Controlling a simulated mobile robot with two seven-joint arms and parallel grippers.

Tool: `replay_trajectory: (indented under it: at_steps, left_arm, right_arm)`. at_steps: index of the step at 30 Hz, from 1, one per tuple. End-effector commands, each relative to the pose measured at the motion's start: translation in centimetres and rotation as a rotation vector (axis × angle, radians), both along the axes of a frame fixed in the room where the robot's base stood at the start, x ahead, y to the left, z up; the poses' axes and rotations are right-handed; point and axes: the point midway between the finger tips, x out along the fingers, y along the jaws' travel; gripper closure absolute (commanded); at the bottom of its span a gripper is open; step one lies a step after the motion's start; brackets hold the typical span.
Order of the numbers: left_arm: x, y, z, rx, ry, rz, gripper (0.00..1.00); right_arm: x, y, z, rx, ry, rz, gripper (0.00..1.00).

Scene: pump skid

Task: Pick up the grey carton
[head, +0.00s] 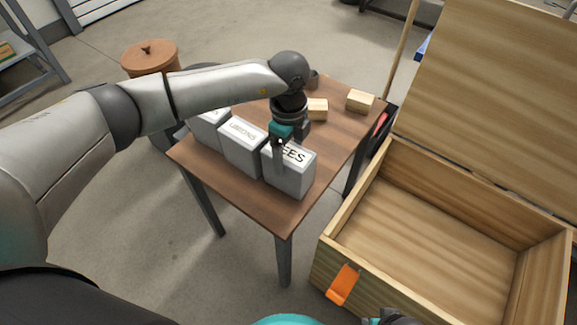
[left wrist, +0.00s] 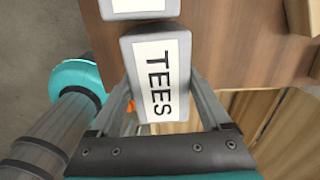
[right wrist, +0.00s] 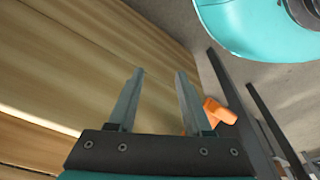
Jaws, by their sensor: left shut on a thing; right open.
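Three grey cartons stand in a row along the near left edge of the wooden table. The nearest grey carton (head: 291,176) has a white label ending in "EES"; the left wrist view shows the label on this carton (left wrist: 158,70) reads "TEES". My left gripper (head: 279,158) comes down over it from above and is shut on it, one finger on each side. The left wrist view shows the same gripper (left wrist: 160,90) around the carton. The carton appears still on the table. My right gripper (right wrist: 158,75) is open and empty near the wooden crate.
The middle grey carton (head: 242,148) and far grey carton (head: 211,124) stand beside the held one. Wooden blocks (head: 359,101) lie at the table's (head: 340,133) far side. A large open wooden crate (head: 358,200) with an orange latch (head: 343,284) stands right of the table.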

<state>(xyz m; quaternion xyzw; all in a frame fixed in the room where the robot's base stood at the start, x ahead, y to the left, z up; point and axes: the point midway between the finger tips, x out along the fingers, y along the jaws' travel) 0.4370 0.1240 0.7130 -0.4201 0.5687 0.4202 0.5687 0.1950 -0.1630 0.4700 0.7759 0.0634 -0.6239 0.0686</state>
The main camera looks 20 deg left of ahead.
Motion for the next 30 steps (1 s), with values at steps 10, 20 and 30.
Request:
replay_trajectory:
  at_steps: [10, 20, 30]
  left_arm:
    - [0.0, 0.0, 0.0, 0.0, 0.0, 0.0, 1.0]
    - [0.1, 0.0, 0.2, -0.002, -0.003, 0.0, 1.0]
    - [0.1, 0.0, 1.9, -0.002, -0.003, 0.0, 1.0]
  right_arm:
    - [0.0, 0.0, 0.0, 0.0, 0.0, 0.0, 0.5]
    - [0.0, 0.0, 0.0, 0.0, 0.001, 0.0, 0.5]
    - [-0.5, -0.5, -1.1, -0.008, 0.003, 0.004, 0.5]
